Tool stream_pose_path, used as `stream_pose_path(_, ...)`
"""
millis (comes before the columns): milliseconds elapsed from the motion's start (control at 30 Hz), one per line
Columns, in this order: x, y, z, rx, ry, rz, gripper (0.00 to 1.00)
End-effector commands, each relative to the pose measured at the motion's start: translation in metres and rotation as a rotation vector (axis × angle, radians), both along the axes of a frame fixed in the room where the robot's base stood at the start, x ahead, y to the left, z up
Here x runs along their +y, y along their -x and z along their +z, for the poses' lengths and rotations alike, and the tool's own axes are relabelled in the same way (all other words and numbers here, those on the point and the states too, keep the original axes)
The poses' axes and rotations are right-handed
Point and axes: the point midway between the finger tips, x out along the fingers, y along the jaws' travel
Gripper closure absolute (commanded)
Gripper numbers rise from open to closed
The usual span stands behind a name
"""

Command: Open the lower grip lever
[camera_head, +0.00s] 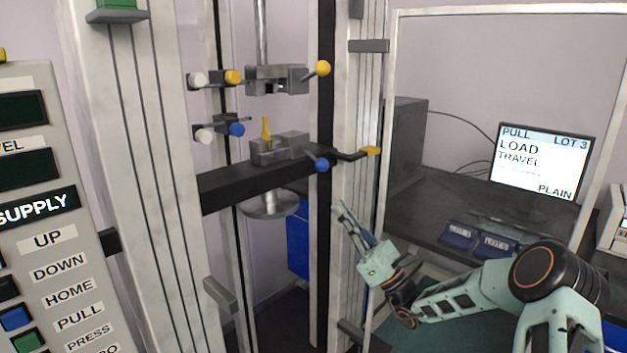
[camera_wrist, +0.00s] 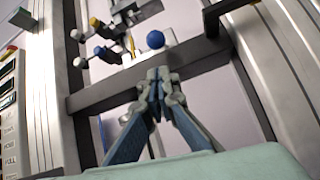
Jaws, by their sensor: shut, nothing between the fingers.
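The lower grip (camera_head: 278,150) is a grey block on the dark crossbeam, with a small yellow piece (camera_head: 266,129) upright in it. A lever with a blue ball knob (camera_head: 321,164) sticks out at its right front; I take this as the lower grip lever. In the wrist view a blue ball (camera_wrist: 155,40) shows just beyond my fingertips. My gripper (camera_head: 338,205) is shut and empty, below and right of the blue knob in the head view and apart from it. It also shows in the wrist view (camera_wrist: 157,76), fingers pointing up toward the ball.
The upper grip (camera_head: 275,79) has a yellow ball lever (camera_head: 322,68). A yellow-tipped arm (camera_head: 370,151) juts right from the crossbeam (camera_head: 235,187). White, yellow and blue knobs sit left of the grips. A control panel (camera_head: 45,210) is at left, a monitor (camera_head: 541,160) at right.

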Motion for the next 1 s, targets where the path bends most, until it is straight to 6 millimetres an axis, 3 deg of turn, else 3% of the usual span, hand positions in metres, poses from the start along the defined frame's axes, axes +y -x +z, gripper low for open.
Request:
stream_pose_path(267,0.003,-0.001,0.002,-0.002,0.003,0.002,1.0)
stream_pose_path(700,0.047,-0.029,0.051,-0.004,0.004,0.003,1.0)
stream_pose_path(1000,0.063,-0.04,0.067,-0.002,0.004,0.003,1.0)
